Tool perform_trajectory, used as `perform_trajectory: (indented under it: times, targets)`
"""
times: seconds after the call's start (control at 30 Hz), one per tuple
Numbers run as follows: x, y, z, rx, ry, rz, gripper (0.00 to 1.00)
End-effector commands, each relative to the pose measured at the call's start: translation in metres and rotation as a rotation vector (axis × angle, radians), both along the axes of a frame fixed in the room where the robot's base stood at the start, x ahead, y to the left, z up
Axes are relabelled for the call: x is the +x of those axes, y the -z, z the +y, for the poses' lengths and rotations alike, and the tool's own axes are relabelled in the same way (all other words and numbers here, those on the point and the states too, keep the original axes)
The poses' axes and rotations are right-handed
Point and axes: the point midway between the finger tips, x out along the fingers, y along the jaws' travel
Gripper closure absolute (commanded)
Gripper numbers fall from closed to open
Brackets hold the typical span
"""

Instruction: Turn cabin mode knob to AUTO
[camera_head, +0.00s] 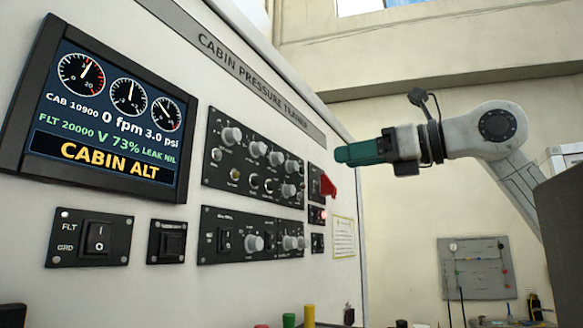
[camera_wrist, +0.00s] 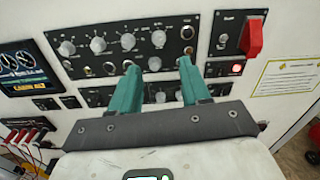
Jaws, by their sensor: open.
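The upper knob panel (camera_head: 210,172) of the cabin pressure trainer carries several grey knobs; it also shows in the wrist view (camera_wrist: 113,20). The lower panel (camera_head: 210,258) has a rocker switch at its left and grey knobs (camera_head: 253,243) to its right. The labels are too small to read, so I cannot tell which knob is the cabin mode knob or where it points. My gripper (camera_head: 340,154) is held out in front of the trainer, apart from the panel. In the wrist view its two teal fingers (camera_wrist: 158,67) are spread and empty, covering part of the lower panel.
A red switch guard (camera_head: 327,185) sticks out right of the upper panel, above a lit red lamp (camera_head: 323,215). The display (camera_head: 100,110) reads CABIN ALT. A FLT/GRD switch (camera_head: 98,238) sits below it. Coloured items stand along the bottom edge, including a yellow one (camera_head: 309,316).

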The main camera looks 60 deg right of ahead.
Motion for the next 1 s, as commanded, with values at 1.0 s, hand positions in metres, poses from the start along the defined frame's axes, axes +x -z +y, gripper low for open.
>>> perform_trajectory:
  times: [1.0]
  targets:
    - [0.101, 0.0, -0.007, 0.003, -0.007, -0.004, 0.53]
